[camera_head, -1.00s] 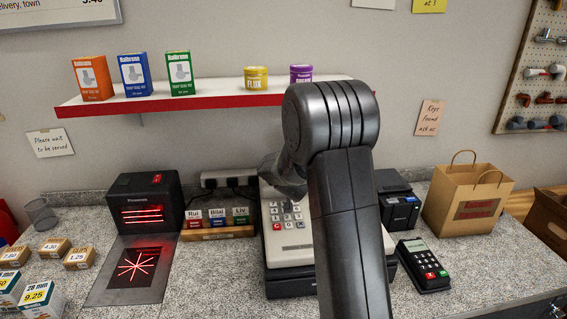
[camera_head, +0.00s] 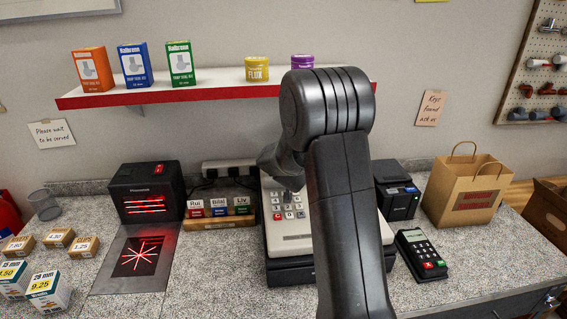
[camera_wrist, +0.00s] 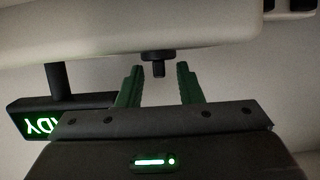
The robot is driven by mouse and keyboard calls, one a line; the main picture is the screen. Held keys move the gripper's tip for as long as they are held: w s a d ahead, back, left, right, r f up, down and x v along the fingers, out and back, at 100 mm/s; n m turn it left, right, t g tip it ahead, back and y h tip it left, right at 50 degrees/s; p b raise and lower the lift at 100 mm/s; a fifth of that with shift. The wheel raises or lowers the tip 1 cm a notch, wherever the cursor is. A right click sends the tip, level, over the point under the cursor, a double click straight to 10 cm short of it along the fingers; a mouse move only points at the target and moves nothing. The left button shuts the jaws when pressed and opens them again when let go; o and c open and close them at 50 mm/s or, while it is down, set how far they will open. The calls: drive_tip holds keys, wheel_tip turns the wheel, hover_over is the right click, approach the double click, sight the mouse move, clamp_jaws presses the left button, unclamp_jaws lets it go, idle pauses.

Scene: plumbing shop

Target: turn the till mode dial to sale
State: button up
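The pale till (camera_head: 288,243) with its keypad stands on the counter in the head view, partly hidden behind my arm. In the wrist view, the till's pale body (camera_wrist: 100,28) spans the top. A small dark knob (camera_wrist: 158,57), which looks like the mode dial, sticks out of it. My gripper (camera_wrist: 160,68) has two green fingers, apart and empty, on either side of the knob's line. The knob is at or just beyond the fingertips; contact is not visible. The dial's markings and setting cannot be read. My fingertips are hidden in the head view.
A dark sign with green lit letters (camera_wrist: 42,124) is at left in the wrist view. A red-edged shelf (camera_head: 215,96) hangs above.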

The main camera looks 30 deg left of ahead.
drive_tip(key=shift+s, duration=0.1)
drive_tip(key=v, duration=1.3)
drive_tip(key=shift+s+d+r, duration=0.2)
drive_tip(key=shift+d+r, duration=0.05)
drive_tip(key=shift+w+a, duration=0.1)
drive_tip(key=shift+a, duration=0.05)
drive_tip(key=x, duration=1.3)
drive_tip(key=shift+w+a+f, duration=0.1)
drive_tip(key=shift+w+f, duration=0.1)
drive_tip(key=shift+f, duration=0.05)
